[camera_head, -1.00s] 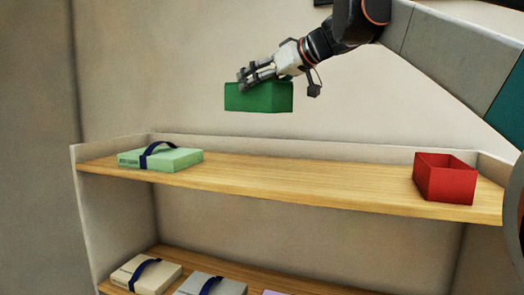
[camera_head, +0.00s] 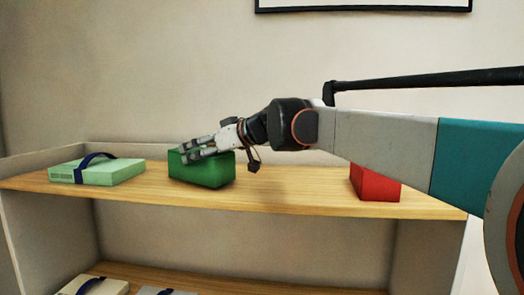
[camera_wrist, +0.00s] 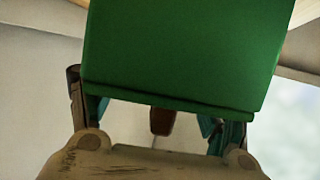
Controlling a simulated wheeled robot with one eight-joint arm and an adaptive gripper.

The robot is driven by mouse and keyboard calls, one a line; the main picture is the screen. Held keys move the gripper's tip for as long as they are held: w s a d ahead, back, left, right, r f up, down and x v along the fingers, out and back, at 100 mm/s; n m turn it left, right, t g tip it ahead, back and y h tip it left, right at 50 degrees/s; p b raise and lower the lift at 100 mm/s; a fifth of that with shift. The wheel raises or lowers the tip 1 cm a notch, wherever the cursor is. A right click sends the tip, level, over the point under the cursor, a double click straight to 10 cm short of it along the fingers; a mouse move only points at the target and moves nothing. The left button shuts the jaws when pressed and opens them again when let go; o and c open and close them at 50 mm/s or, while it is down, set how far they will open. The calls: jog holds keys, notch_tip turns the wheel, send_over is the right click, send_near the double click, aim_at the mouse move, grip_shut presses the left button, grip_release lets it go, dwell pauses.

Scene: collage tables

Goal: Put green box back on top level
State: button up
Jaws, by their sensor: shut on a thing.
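The green box (camera_head: 208,172) is at the top wooden shelf (camera_head: 280,187) in the head view, between a pale green case and a red box. I cannot tell whether its underside touches the board. My gripper (camera_head: 190,156) is shut on the green box at its upper left part. In the wrist view the green box (camera_wrist: 185,50) fills the upper middle, with the fingers of my gripper (camera_wrist: 160,115) on either side of its near edge.
The pale green case (camera_head: 97,170) with a dark blue strap lies on the left of the top shelf. The red box (camera_head: 375,184) stands on the right, partly hidden by my arm. Other strapped cases (camera_head: 95,286) lie on the lower shelf. Bare board lies between the green and red boxes.

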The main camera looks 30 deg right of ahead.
jog(key=shift+s+f, duration=0.15)
jog(key=shift+f, duration=0.25)
jog(key=o, duration=1.4)
jog(key=shift+a, duration=0.1)
